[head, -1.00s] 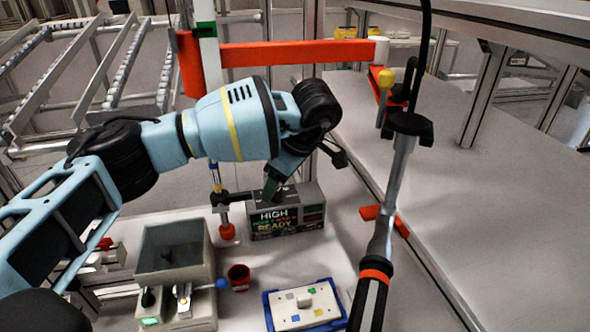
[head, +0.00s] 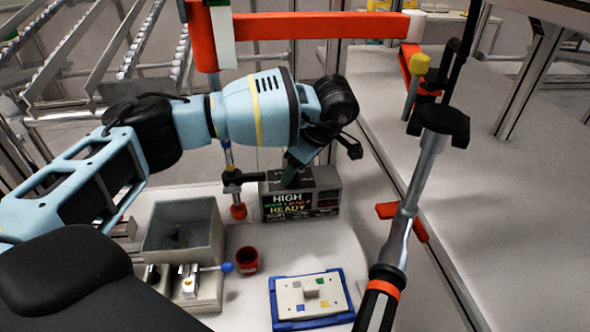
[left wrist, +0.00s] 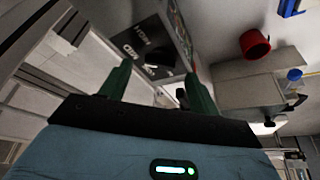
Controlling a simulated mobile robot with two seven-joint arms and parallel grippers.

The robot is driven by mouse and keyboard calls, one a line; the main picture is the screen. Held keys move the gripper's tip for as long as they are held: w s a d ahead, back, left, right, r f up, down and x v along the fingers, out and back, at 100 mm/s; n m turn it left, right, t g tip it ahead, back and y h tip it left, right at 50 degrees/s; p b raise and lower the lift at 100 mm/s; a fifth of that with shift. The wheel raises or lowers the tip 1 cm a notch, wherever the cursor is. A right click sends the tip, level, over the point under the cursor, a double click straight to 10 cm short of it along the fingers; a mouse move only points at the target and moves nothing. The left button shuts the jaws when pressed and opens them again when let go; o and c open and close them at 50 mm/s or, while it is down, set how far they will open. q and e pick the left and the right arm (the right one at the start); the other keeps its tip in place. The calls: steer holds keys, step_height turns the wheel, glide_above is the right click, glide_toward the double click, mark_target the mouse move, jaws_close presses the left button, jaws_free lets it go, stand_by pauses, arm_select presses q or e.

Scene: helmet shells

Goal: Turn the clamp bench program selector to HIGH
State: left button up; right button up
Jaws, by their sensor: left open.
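The grey control box (head: 300,198) stands on the bench, and its front display reads HIGH, with a small coloured line and READY below. In the left wrist view its top carries a black selector plate (left wrist: 140,55) with printed words, one of them HIGH. My left gripper (head: 291,176) reaches down over the box top. In the left wrist view its two green fingers (left wrist: 158,78) are open and apart, near the plate. The selector's exact pointer position is too dark and small to read. My right gripper is not in view.

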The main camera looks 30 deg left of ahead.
arm_select(q)
steer(key=shift+x, duration=1.1)
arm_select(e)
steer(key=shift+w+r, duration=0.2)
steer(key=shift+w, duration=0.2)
arm_select(q)
steer(key=c, duration=1)
steer(key=shift+s+r+m+t+p, duration=0.2)
steer(key=shift+m+t+p, duration=0.25)
steer(key=shift+m, duration=0.45)
steer(key=shift+m+t, duration=0.25)
steer(key=shift+m, duration=0.55)
steer(key=shift+f+m, duration=0.2)
steer(key=shift+m, duration=0.1)
steer(key=shift+h, duration=0.3)
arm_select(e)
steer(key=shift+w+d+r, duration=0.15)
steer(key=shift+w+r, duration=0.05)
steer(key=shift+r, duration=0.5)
